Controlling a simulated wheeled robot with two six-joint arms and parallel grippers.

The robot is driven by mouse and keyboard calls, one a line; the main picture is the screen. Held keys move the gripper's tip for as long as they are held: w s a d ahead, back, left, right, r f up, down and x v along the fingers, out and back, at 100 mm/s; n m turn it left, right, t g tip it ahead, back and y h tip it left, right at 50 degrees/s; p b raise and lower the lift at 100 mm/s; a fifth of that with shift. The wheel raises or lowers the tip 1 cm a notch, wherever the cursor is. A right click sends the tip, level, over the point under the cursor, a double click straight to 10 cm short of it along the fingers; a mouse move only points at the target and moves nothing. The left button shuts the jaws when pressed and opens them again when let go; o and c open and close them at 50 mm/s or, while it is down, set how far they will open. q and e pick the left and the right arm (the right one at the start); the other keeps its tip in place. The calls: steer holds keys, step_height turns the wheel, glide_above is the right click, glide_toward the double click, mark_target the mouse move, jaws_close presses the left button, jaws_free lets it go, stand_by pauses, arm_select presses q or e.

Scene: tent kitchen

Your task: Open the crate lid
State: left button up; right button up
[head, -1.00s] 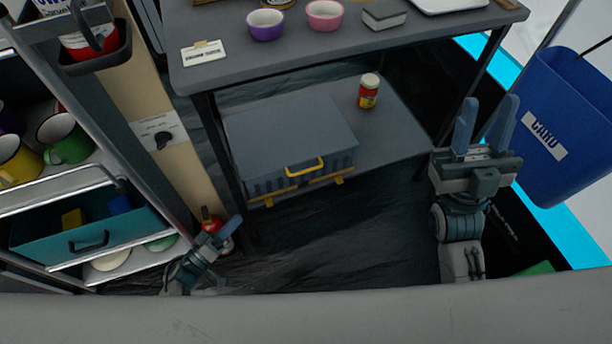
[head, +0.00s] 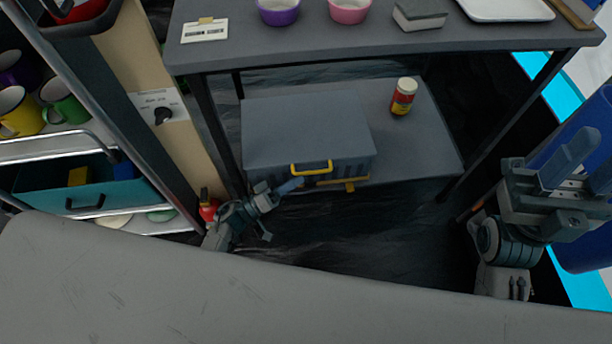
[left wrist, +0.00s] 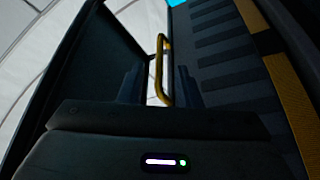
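The grey crate (head: 345,145) sits on the lower shelf of the table, and its flat grey lid (head: 300,122) is down. A yellow handle (head: 312,168) is on the lid's front edge; it also shows in the left wrist view (left wrist: 161,70). My left gripper (head: 283,210) is open just in front of the crate, below and left of the handle. In the left wrist view the handle appears between the two fingers; I cannot tell whether they touch it. My right gripper (head: 586,168) is open and empty at the far right, away from the crate.
A red and yellow jar (head: 403,96) stands on the lower shelf (head: 425,150) right of the crate. The tabletop (head: 350,45) overhangs behind. A red extinguisher (head: 207,207) is beside my left arm. A blue bin (head: 590,130) stands behind my right gripper.

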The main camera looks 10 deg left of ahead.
arm_select(q)
steer(key=x, duration=0.3)
steer(key=shift+w+d+r, duration=0.1)
steer(key=shift+w+d, duration=0.05)
steer(key=shift+d, duration=0.05)
jaws_close()
